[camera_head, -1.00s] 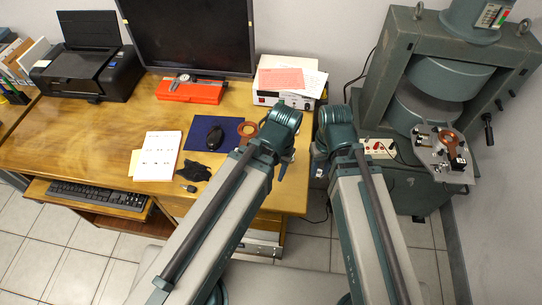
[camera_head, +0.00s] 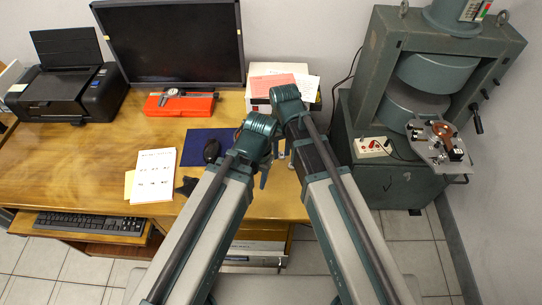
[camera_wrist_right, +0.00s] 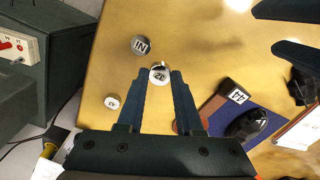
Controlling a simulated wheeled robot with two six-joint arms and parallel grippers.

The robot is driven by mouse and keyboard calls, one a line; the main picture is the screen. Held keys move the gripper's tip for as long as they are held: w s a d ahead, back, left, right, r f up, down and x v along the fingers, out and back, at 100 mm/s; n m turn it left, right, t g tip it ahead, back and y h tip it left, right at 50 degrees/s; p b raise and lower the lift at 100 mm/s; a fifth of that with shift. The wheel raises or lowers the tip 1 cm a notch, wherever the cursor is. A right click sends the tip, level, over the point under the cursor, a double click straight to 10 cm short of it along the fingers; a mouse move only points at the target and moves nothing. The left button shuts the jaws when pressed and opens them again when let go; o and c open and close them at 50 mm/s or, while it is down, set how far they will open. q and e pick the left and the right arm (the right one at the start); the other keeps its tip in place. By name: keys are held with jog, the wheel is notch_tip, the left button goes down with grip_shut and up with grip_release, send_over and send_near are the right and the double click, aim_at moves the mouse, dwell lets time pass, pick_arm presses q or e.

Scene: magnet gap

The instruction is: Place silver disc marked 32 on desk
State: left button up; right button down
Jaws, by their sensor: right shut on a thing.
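In the right wrist view, my right gripper (camera_wrist_right: 161,76) is shut on a small silver disc (camera_wrist_right: 160,72), held between its fingertips. The disc's label reads like 32, turned in the picture. It is over the wooden desk (camera_wrist_right: 205,50) near the edge; I cannot tell whether it touches the top. Two other silver discs stand nearby, one beyond the fingertips (camera_wrist_right: 141,45) and one to the left (camera_wrist_right: 112,102). In the head view, my right gripper (camera_head: 281,151) is over the desk's right end, disc hidden. My left gripper's fingers (camera_wrist_right: 290,34) are apart and empty.
A teal press (camera_head: 452,60) and control box (camera_head: 373,147) stand right of the desk. My arms are close together.

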aim_at(255, 192)
pick_arm(q)
jog(key=shift+a, duration=0.15)
pick_arm(e)
jog(key=shift+w+a, duration=0.25)
pick_arm(q)
jog(key=shift+f, duration=0.15)
pick_arm(e)
jog(key=shift+f, duration=0.2)
pick_arm(q)
jog(key=f+b, duration=0.3)
jog(key=shift+w+d+f, duration=0.1)
jog(key=shift+d, duration=0.15)
pick_arm(e)
notch_tip(255, 192, down, 3)
jog(key=shift+f, duration=0.1)
pick_arm(q)
jog(key=shift+b, duration=0.3)
jog(key=shift+f, duration=0.25)
pick_arm(e)
jog(key=shift+f, duration=0.2)
pick_arm(q)
jog(key=shift+r, duration=0.1)
pick_arm(e)
jog(key=c, duration=0.6)
grip_release()
jog(key=shift+o, duration=0.2)
pick_arm(q)
jog(key=shift+r, duration=0.15)
pick_arm(e)
jog(key=shift+r, duration=0.2)
